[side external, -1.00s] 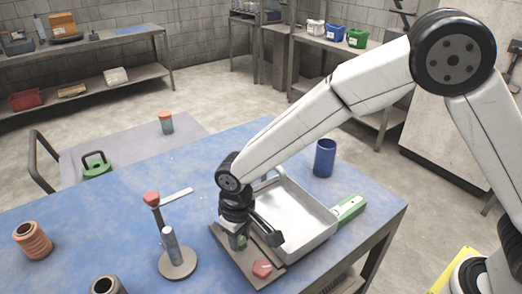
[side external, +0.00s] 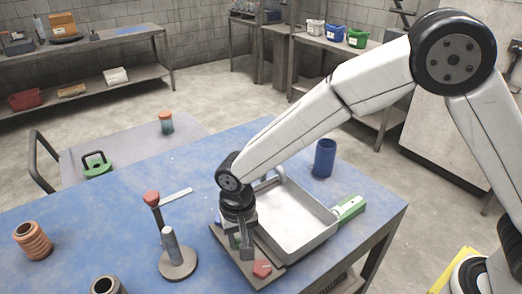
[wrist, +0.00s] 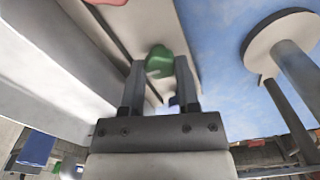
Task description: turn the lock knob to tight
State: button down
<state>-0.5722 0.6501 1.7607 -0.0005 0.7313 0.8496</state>
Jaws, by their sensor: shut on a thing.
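My gripper (side external: 246,252) points down over a brown base plate (side external: 222,246) at the near side of the table. In the wrist view its two fingers (wrist: 160,66) are shut on a green knob (wrist: 161,56), one finger on each side. In the side view the fingers hide the green knob. A red knob (side external: 262,269) sits on the same plate, toward its near corner and apart from the fingers. Any tight mark is not readable in these views.
A grey metal tray (side external: 318,239) stands right beside the plate. A stand with a round base (side external: 178,264), post and red-topped arm is to the left. A blue cup (side external: 325,158), a green-handled tool (side external: 349,208) and a copper spool (side external: 33,241) are farther off.

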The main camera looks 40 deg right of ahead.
aim_at(240, 239)
jog(key=shift+r, duration=0.1)
jog(key=shift+c, duration=1.7)
grip_release()
jog(key=shift+r, duration=3.9)
jog(key=shift+d, duration=0.1)
jog(key=shift+n+t, duration=0.6)
jog(key=shift+n, duration=0.1)
jog(key=d, duration=0.4)
jog(key=s+d, duration=0.1)
jog(key=d, duration=0.4)
jog(key=s+d, duration=0.1)
jog(key=d, duration=0.3)
jog(key=shift+s+d+f, duration=0.15)
jog(key=shift+d+f, duration=0.2)
jog(key=shift+f, duration=0.05)
jog(key=s+d+f+n+t, duration=0.1)
jog(key=s+d+f, duration=0.1)
jog(key=s+d, duration=0.6)
jog(key=shift+s+d+n, duration=0.35)
jog(key=shift+d+n, duration=0.05)
jog(key=shift+d, duration=1.25)
